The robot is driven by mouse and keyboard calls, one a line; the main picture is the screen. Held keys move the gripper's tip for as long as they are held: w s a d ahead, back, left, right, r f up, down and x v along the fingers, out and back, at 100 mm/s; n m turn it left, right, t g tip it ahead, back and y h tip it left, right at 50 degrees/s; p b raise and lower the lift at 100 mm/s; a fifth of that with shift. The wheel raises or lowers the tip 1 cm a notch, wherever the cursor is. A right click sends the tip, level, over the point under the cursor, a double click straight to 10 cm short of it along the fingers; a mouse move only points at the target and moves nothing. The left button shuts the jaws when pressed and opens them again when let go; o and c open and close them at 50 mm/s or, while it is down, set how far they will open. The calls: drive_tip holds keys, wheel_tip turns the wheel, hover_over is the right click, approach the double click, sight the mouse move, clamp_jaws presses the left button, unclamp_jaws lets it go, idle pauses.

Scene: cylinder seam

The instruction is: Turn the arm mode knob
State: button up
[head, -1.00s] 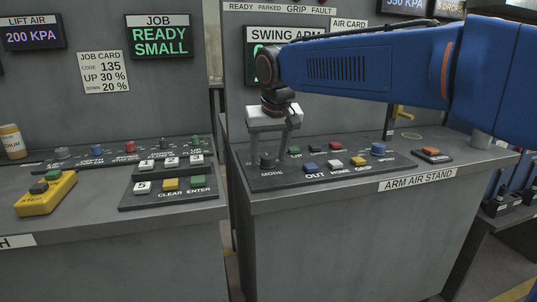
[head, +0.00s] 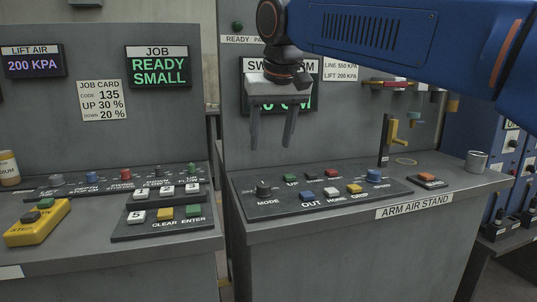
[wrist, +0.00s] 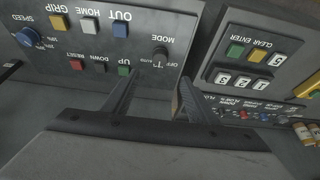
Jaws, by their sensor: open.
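The arm mode knob (head: 263,188) is a small black knob at the left end of the dark panel on the arm air stand, labelled MODE. In the wrist view the knob (wrist: 161,53) shows upside down, with OFF and AUTO marks beside it. My gripper (head: 271,146) is above the panel, fingers pointing down, apart and empty. It hangs clear of the knob, touching nothing. In the wrist view its two fingers (wrist: 150,95) reach toward the panel on either side of the knob's line. Where the knob points is too small to tell surely.
On the same panel are OUT, HOME and GRIP buttons (head: 331,193), UP, DOWN and RESET buttons and a blue SPEED knob (head: 374,175). An orange button box (head: 427,180), a yellow-handled lever (head: 393,131) and a cup (head: 476,161) stand to the right. A keypad panel (head: 165,216) stands left.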

drive_tip(key=shift+v, duration=1.15)
drive_tip(key=s+d+f, duration=0.4)
drive_tip(key=d+f, duration=0.3)
drive_tip(key=d, duration=0.3)
drive_tip(key=s+d+f+m, duration=0.1)
drive_tip(key=s+d+f, duration=0.5)
drive_tip(key=f, duration=0.3)
drive_tip(key=s+d+f+m, duration=0.1)
drive_tip(key=s+d+f, duration=0.4)
drive_tip(key=f, duration=0.5)
drive_tip(key=s+d+f+m+h, duration=0.1)
drive_tip(key=s+d+f, duration=0.5)
drive_tip(key=s+f, duration=0.2)
drive_tip(key=shift+d+f+t, duration=0.3)
drive_tip(key=shift+d+f, duration=0.1)
drive_tip(key=shift+f, duration=0.3)
drive_tip(key=shift+s, duration=0.1)
